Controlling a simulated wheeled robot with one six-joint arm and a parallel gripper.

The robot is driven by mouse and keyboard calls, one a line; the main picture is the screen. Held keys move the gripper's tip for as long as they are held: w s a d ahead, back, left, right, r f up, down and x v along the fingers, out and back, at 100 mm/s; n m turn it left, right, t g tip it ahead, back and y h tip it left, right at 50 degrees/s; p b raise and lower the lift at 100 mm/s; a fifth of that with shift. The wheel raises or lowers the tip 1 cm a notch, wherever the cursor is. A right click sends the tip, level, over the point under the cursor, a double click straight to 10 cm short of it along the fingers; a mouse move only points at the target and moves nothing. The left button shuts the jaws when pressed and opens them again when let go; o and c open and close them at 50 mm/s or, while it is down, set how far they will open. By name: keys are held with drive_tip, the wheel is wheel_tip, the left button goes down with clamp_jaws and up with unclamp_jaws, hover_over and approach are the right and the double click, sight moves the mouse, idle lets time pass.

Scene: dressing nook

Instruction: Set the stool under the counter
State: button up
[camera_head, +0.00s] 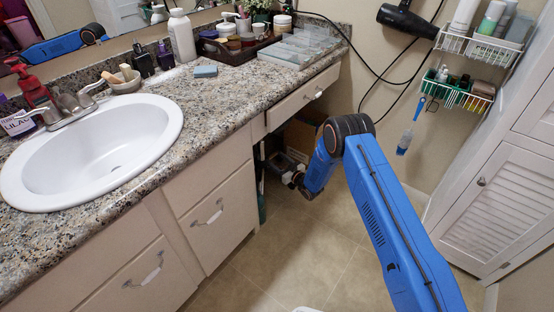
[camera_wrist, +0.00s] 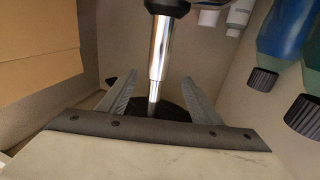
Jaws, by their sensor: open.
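The granite counter (camera_head: 225,107) runs from the left toward the back wall, with an open space under its far drawer (camera_head: 303,95). My gripper (camera_head: 290,177) is low at the mouth of this space, small and partly hidden by my arm. In the wrist view my gripper (camera_wrist: 157,92) has its two fingers apart. A chrome post (camera_wrist: 158,50) shows between them in the picture, with black parts at both ends. It looks like a stool column, but no whole stool is visible. I cannot tell whether the post touches a finger.
A cardboard box (camera_head: 301,138) stands under the counter and fills the left of the wrist view. A blue bottle (camera_wrist: 283,40) with a black cap is at its right. Cabinet fronts (camera_head: 213,205) bound the space on the left. The tiled floor (camera_head: 315,240) is clear toward the louvered door (camera_head: 497,205).

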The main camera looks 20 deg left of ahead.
drive_tip(key=w+d+r+m+t+h, duration=0.1)
drive_tip(key=w+d+r+h, duration=0.15)
drive_tip(key=d+r, duration=0.5)
drive_tip(key=w+d+r+m+h, duration=0.1)
drive_tip(key=w+d+r+h, duration=0.2)
drive_tip(key=r, duration=0.7)
drive_tip(key=w+d+r+m+t+h, duration=0.1)
drive_tip(key=w+d+r, duration=0.2)
drive_tip(key=d+r, duration=0.45)
drive_tip(key=s+d+r+m+h, duration=0.2)
drive_tip(key=s+d+r, duration=0.3)
drive_tip(key=d+r, duration=0.45)
drive_tip(key=s+d+r+m+h, duration=0.1)
drive_tip(key=s+d+r+h, duration=0.2)
drive_tip(key=s+d+r, duration=0.5)
drive_tip(key=s+d+r+m+g+h, duration=0.1)
drive_tip(key=s+d+r+m+g, duration=0.1)
drive_tip(key=s+d+r, duration=0.5)
drive_tip(key=s+d+r+m+g+h, duration=0.1)
drive_tip(key=s+d+r+h, duration=0.1)
drive_tip(key=s+d, duration=0.95)
drive_tip(key=s+d+f+m+g, duration=0.1)
drive_tip(key=s+d+g, duration=0.1)
drive_tip(key=s, duration=1.4)
drive_tip(key=s+d+f+m+g, duration=0.1)
drive_tip(key=s+d+f+g, duration=0.1)
drive_tip(key=s, duration=1.4)
drive_tip(key=shift+s+d+f, duration=0.15)
drive_tip(key=shift+s+d, duration=0.1)
drive_tip(key=shift+d, duration=0.1)
